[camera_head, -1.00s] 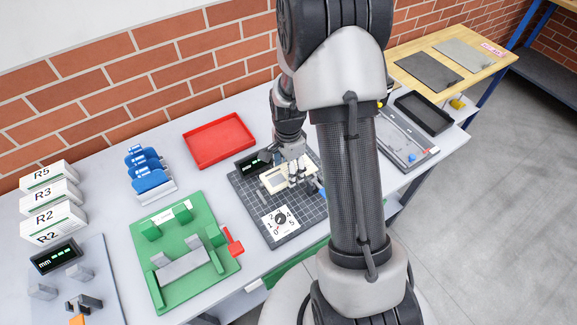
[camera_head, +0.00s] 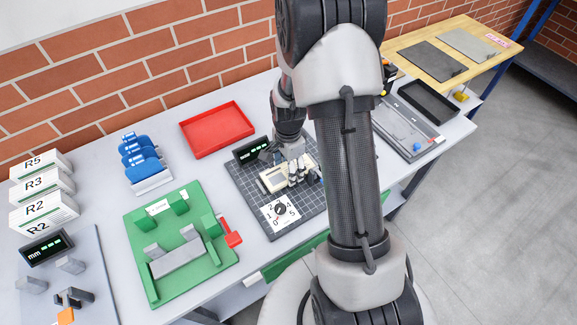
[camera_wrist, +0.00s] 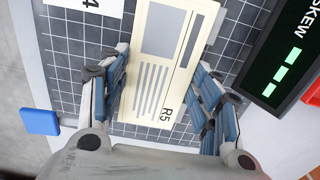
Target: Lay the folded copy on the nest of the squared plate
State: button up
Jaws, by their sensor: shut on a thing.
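The folded copy (camera_wrist: 160,85) is a cream sheet marked R5, with grey picture and text blocks. In the wrist view my gripper (camera_wrist: 160,62) has its blue-padded fingers on both long sides of the copy. In the head view my gripper (camera_head: 297,172) is low over the squared plate (camera_head: 249,190), a dark board with a white grid, and the copy (camera_head: 272,180) is at its fingers. I cannot tell whether the copy touches the plate. The nest is not clearly visible; the copy and gripper cover that area.
A SKEW display (camera_wrist: 277,60) stands close beside the plate, and a dial card (camera_head: 280,212) lies on its front part. A blue block (camera_wrist: 40,122) is near the plate's edge. A green fixture (camera_head: 180,250) is left, a red tray (camera_head: 216,129) behind.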

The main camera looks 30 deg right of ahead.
jog(key=shift+f+b, duration=0.45)
jog(key=shift+f, duration=0.15)
jog(key=o, duration=1.2)
jog(key=shift+r, duration=0.15)
notch_tip(320, 180, up, 12)
